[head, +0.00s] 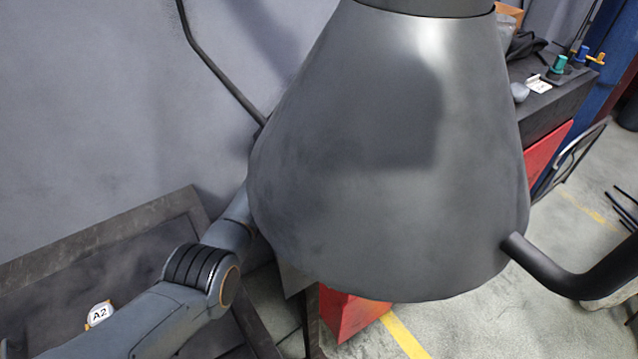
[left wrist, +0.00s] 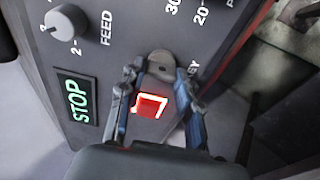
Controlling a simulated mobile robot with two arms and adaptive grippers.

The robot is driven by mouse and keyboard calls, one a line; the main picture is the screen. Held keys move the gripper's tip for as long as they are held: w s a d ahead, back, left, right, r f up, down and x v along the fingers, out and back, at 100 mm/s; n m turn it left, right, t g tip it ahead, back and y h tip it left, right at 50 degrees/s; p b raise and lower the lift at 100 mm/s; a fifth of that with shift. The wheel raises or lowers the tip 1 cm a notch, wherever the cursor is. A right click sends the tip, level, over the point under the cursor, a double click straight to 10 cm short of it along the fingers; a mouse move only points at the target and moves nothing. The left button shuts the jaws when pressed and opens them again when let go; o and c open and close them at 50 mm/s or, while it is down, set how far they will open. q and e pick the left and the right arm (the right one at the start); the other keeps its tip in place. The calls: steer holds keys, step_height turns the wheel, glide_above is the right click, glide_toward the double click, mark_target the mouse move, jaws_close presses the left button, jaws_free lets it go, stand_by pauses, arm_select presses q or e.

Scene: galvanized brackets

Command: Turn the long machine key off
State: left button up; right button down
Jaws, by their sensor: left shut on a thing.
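The machine key (left wrist: 160,60) shows in the left wrist view as a grey, rounded head on the dark control panel (left wrist: 110,12), beside a partly hidden label ending in "Y". My left gripper (left wrist: 161,72) has one finger on each side of the key and is shut on it. The key's slot and its turn marks are hidden, so I cannot tell its setting. In the head view a large grey cone-shaped shade (head: 400,160) hides the key, the panel and my left gripper. My right gripper is in neither view.
A red-lit square button (left wrist: 150,106) sits between my fingers, below the key. A green-lit STOP sign (left wrist: 77,98) and a FEED knob (left wrist: 68,22) are to the left. In the head view, a dark bench with small items (head: 555,105) stands at the right.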

arm_select(q)
steer(key=o, duration=1.2)
steer(key=shift+c, duration=0.2)
steer(key=v, duration=1.2)
steer(key=shift+w+a, duration=0.1)
steer(key=shift+w, duration=0.05)
